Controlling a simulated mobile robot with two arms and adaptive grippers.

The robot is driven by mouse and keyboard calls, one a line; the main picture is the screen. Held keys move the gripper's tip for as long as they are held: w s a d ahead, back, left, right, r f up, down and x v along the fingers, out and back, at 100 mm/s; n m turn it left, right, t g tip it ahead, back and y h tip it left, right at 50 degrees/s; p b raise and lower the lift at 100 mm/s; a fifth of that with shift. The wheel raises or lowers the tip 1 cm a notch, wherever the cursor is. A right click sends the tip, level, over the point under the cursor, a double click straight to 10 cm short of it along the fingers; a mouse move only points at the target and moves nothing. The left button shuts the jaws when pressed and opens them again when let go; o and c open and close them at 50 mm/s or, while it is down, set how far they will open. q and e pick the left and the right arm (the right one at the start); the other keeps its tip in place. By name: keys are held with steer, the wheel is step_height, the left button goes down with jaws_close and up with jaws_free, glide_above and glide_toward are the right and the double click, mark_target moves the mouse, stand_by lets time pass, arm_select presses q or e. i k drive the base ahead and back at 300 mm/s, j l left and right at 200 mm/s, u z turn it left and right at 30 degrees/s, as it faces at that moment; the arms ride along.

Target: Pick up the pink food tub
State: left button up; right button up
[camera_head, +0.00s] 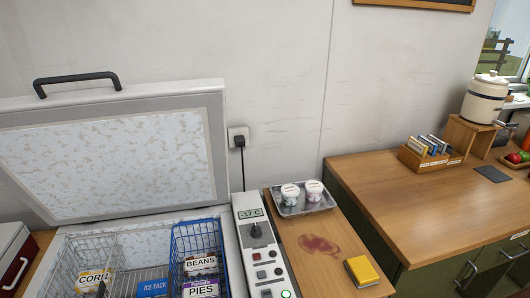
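Two small lidded tubs stand upright side by side on a silver metal tray (303,208) on the wooden surface right of the open freezer. The right tub (314,191) looks pinkish and I take it for the pink food tub. The left tub (290,194) looks paler, with a greenish-white body. Their labels are too small to read. Neither of my grippers shows in this view.
The freezer lid (110,150) stands open at the left; wire baskets with labelled bags lie inside. A control panel (262,245) separates it from the tray. A yellow block (362,271) and a red stain (319,245) are near the tray. The right counter (430,205) is mostly clear.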

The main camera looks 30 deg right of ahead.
mark_target(314, 189)
steer(key=z, duration=1.15)
